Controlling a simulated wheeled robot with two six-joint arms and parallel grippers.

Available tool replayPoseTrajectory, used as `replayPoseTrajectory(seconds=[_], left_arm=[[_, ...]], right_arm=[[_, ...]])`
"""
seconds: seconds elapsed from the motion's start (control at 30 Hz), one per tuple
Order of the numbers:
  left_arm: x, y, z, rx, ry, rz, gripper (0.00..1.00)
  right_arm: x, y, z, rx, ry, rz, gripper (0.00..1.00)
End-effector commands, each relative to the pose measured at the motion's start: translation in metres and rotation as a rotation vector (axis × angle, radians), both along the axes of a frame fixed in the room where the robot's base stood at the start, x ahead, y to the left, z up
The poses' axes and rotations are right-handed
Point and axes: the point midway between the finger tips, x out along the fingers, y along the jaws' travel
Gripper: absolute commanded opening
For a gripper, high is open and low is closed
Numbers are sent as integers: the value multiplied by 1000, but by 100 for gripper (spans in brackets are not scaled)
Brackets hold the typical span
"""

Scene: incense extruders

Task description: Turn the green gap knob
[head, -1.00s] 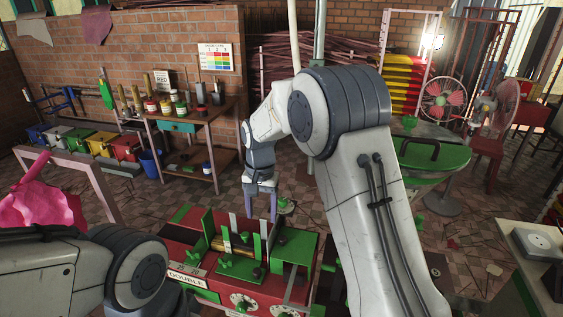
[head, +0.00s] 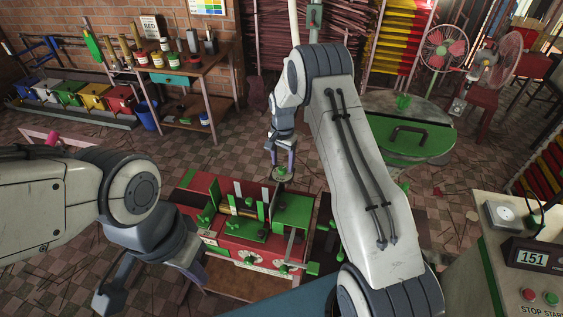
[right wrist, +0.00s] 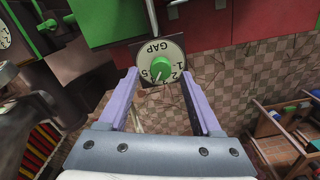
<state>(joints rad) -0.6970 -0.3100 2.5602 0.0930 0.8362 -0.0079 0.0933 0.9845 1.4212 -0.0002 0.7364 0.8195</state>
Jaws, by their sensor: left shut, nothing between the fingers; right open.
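The green gap knob (right wrist: 160,66) sits on a round white dial marked GAP in the right wrist view, where the dial looks upside down. The dial (head: 284,174) also shows, small, at the back of the red and green extruder (head: 262,244) in the head view. My right gripper (right wrist: 158,76) is open, its purple fingers to either side of the knob in the picture; I cannot tell if they touch it. In the head view my right gripper (head: 283,162) hangs by the dial. My left gripper (head: 196,272) is shut and empty, low at the extruder's left.
A green round table (head: 408,140) and a fan (head: 445,48) stand behind to the right. A bench with jars (head: 170,75) stands at the back left. Tiled floor lies open between the extruder and the bench.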

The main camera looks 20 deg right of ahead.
Motion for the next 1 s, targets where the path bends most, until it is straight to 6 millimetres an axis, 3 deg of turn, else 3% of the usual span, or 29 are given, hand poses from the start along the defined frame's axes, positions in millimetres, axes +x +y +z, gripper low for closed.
replayPoseTrajectory(seconds=[0.2, 0.5, 0.53, 0.7, 1.0], left_arm=[[0, 0, 11, 0, 0, 0, 0], [0, 0, 11, 0, 0, 0, 0], [0, 0, 11, 0, 0, 0, 0], [0, 0, 11, 0, 0, 0, 0], [0, 0, 7, 0, 0, 0, 0]], right_arm=[[1, 2, -21, 0, 0, 3, 66], [1, 3, -25, 0, -1, 4, 66], [1, 3, -25, 0, -1, 4, 62], [1, 3, -25, 0, -1, 5, 0], [1, 3, -25, 0, -1, 30, 0]])
